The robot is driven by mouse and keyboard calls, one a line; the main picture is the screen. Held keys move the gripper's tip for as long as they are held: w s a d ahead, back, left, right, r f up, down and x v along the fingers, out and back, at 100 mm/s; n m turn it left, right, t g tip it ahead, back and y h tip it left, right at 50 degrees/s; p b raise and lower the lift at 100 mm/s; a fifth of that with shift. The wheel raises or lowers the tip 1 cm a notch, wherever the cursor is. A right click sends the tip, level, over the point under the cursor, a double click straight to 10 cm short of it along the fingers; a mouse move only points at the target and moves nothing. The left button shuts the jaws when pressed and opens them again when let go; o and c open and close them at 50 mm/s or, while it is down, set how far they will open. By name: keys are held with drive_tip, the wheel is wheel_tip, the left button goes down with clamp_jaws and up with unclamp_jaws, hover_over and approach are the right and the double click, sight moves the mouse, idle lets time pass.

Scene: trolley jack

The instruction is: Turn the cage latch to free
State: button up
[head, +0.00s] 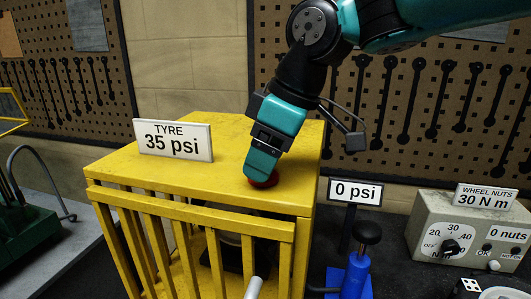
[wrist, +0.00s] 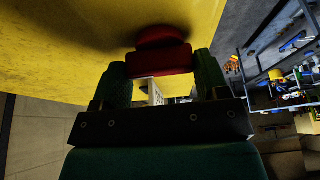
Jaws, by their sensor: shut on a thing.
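The yellow cage (head: 190,200) stands in the middle of the head view, with a flat top and barred sides. A red latch knob (head: 263,181) sits on its top near the right side. My gripper (head: 258,172) points down at the knob and hides most of it. In the wrist view, my gripper (wrist: 160,85) has its two green fingers on either side of the red latch (wrist: 160,58), shut on it. The latch lies against the cage's yellow top (wrist: 80,45). Its markings or free position cannot be made out.
A "TYRE 35 psi" sign (head: 172,140) stands on the cage top, left of my gripper. Right of the cage are a "0 psi" sign (head: 355,191), a blue pump (head: 352,275) with a black knob and a grey wheel-nuts box (head: 470,235). Pegboards with tools line the back wall.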

drive_tip(key=o, duration=0.9)
drive_tip(key=shift+o, duration=0.2)
drive_tip(key=p+v, duration=0.4)
drive_tip(key=v, duration=1.3)
drive_tip(key=shift+d+r, duration=0.2)
drive_tip(key=shift+r, duration=0.05)
drive_tip(key=shift+s+f, duration=0.1)
drive_tip(key=s+d+f+m+b, duration=0.1)
drive_tip(key=s+f+m+b, duration=0.1)
drive_tip(key=s+f, duration=0.3)
drive_tip(key=s+d+f+m+g+b, duration=0.1)
drive_tip(key=s+d+f+m+b, duration=0.1)
drive_tip(key=f, duration=1.2)
drive_tip(key=s+d+f+m+b, duration=0.1)
drive_tip(key=s+f+m+b, duration=0.2)
drive_tip(key=s+f, duration=0.4)
wheel_tip(320, 180, down, 3)
drive_tip(key=shift+s+d+r+b, duration=0.2)
drive_tip(key=shift+s+d+b, duration=0.1)
drive_tip(key=shift+d, duration=0.1)
